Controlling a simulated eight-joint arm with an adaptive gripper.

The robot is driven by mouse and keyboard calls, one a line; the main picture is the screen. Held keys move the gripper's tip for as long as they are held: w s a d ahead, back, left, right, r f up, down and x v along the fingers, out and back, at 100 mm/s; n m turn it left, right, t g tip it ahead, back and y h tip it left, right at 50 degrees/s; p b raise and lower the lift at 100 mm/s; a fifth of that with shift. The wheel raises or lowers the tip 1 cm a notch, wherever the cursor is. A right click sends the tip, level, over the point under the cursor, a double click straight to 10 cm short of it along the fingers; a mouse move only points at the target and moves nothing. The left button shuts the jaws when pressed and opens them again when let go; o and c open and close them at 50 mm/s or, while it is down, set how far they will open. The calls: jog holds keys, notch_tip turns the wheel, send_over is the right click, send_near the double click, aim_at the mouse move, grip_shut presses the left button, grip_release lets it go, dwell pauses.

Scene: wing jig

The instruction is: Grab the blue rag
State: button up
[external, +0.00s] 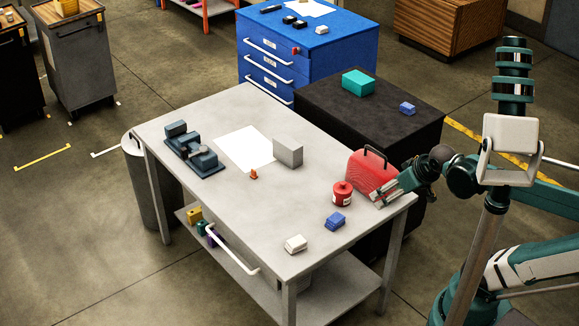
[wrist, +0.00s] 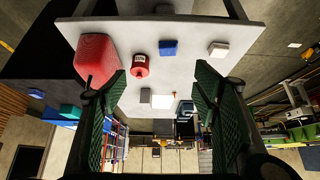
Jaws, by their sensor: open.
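A folded blue rag (external: 335,221) lies on the light grey table near its front right part. It also shows in the wrist view (wrist: 169,48), at the upper middle, beyond the fingertips. A second small blue folded item (external: 407,108) lies on the black cabinet. My gripper (external: 379,202) is over the table's right end, right of the rag and near the red toolbox. In the wrist view its two green-padded fingers (wrist: 160,72) are wide apart with nothing held between them.
A red toolbox (external: 371,172) and a red can (external: 342,194) stand close to my gripper. A grey block (external: 288,152), white sheet (external: 244,148) and dark vise (external: 195,150) are farther back. The front middle is clear.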

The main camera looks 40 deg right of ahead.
jog(key=w+d+r+m+g+p, duration=0.1)
jog(key=w+d+r+m, duration=0.1)
jog(key=w+d+r, duration=0.4)
jog(key=w+d+r+m+h+p, duration=0.1)
jog(key=w+r, duration=0.2)
jog(key=w, duration=0.4)
jog(key=w+d+r+m+g+p, duration=0.1)
jog(key=w+d+r+m, duration=0.1)
jog(key=w+d+r, duration=0.4)
jog(key=w+d+m+g+p, duration=0.1)
jog(key=w+d+m, duration=0.1)
jog(key=w+d, duration=0.65)
jog(key=w+d+m+g+p, duration=0.1)
jog(key=w+d+m+p, duration=0.1)
jog(key=w+d, duration=0.65)
jog(key=m+g+y+p, duration=0.1)
jog(key=m+g+p, duration=0.2)
jog(key=m+p, duration=0.35)
send_over(408, 106)
jog(key=b, duration=0.1)
jog(key=shift+m, duration=0.75)
notch_tip(408, 106, down, 26)
jog(key=shift+w+a+r, duration=0.1)
jog(key=shift+w, duration=0.05)
jog(key=shift+d+f, duration=0.25)
jog(key=shift+f, duration=0.05)
